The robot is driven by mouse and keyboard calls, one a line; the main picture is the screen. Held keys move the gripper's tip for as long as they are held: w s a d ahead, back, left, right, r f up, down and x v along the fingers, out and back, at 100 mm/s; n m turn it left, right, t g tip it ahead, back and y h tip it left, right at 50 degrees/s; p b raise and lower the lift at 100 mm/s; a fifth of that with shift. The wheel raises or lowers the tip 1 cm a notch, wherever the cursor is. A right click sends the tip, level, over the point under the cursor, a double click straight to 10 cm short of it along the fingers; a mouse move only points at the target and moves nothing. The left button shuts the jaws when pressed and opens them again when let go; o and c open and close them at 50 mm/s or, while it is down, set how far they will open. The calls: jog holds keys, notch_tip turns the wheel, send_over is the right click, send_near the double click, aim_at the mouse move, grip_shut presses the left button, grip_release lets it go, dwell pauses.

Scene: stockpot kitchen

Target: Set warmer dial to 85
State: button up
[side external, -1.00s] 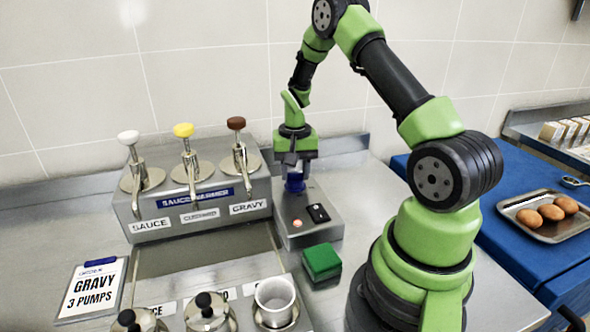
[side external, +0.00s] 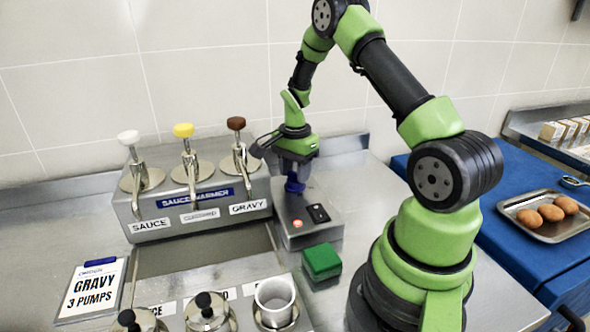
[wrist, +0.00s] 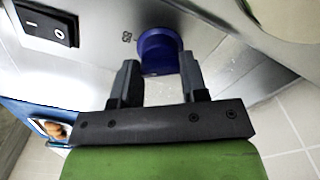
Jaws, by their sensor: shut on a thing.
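The blue warmer dial (wrist: 158,50) sits on the sloped steel control box (side external: 290,226); in the side view the dial (side external: 294,184) shows just below my gripper. My gripper (wrist: 160,88) points down at it, its two dark fingers on either side of the dial and shut on it. A printed mark reading 85 lies beside the dial in the wrist view. Any pointer on the dial is hidden or too small to read.
A black rocker switch (side external: 318,213) and a small lit lamp (side external: 297,223) are on the same box. The sauce warmer (side external: 198,205) with three pumps stands to the left. A green block (side external: 321,261) lies in front. An order card (side external: 92,290) is at lower left.

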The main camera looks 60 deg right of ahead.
aim_at(295, 173)
jog(key=shift+m, duration=0.4)
jog(key=o, duration=0.9)
jog(key=shift+o, duration=0.2)
jog(key=shift+r, duration=0.1)
notch_tip(295, 173, up, 10)
